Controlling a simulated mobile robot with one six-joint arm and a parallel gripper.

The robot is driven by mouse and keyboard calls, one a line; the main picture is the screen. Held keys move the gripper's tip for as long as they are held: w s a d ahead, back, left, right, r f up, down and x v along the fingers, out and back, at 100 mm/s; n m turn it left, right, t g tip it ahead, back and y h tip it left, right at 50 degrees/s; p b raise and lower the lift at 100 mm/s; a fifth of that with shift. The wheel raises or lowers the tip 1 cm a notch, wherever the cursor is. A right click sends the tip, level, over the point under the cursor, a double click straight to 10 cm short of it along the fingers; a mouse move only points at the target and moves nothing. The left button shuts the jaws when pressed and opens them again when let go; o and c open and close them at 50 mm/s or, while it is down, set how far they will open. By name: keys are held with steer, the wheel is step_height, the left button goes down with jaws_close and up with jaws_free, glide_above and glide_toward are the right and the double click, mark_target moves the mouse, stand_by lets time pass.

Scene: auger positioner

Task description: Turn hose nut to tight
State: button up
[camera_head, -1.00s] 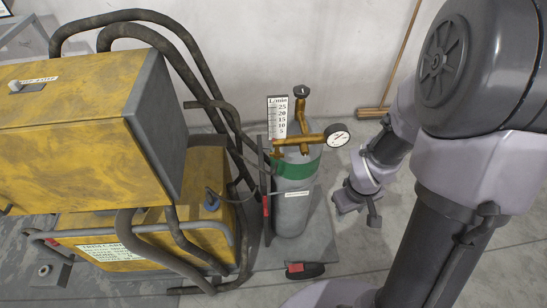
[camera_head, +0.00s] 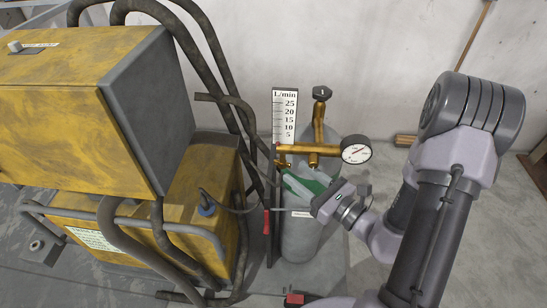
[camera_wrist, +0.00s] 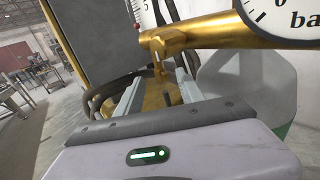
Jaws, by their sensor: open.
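The hose nut (camera_wrist: 159,74) hangs under the brass regulator (camera_wrist: 205,35) in the wrist view, as a small golden fitting. In the head view the brass regulator (camera_head: 315,150) tops the grey and green gas cylinder (camera_head: 297,240). My gripper (camera_head: 291,179) reaches in from the right, close below the regulator's left outlet. In the wrist view my gripper (camera_wrist: 160,77) is open, its two grey fingers apart, with the nut seen in the gap between their tips. I cannot tell whether either finger touches it. In the head view the nut is small and partly hidden.
A round gauge (camera_head: 356,150) projects at the regulator's right, and a flow scale (camera_head: 285,118) stands behind its left side. The yellow machine (camera_head: 85,110) and its dark hoses and bars (camera_head: 230,110) crowd the left. Open floor lies to the right.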

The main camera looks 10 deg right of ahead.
mark_target(280, 160)
steer(key=x, duration=0.9)
steer(key=shift+w+a+b, duration=0.2)
steer(key=shift+w+b, duration=0.05)
steer(key=shift+b, duration=0.1)
jaws_close()
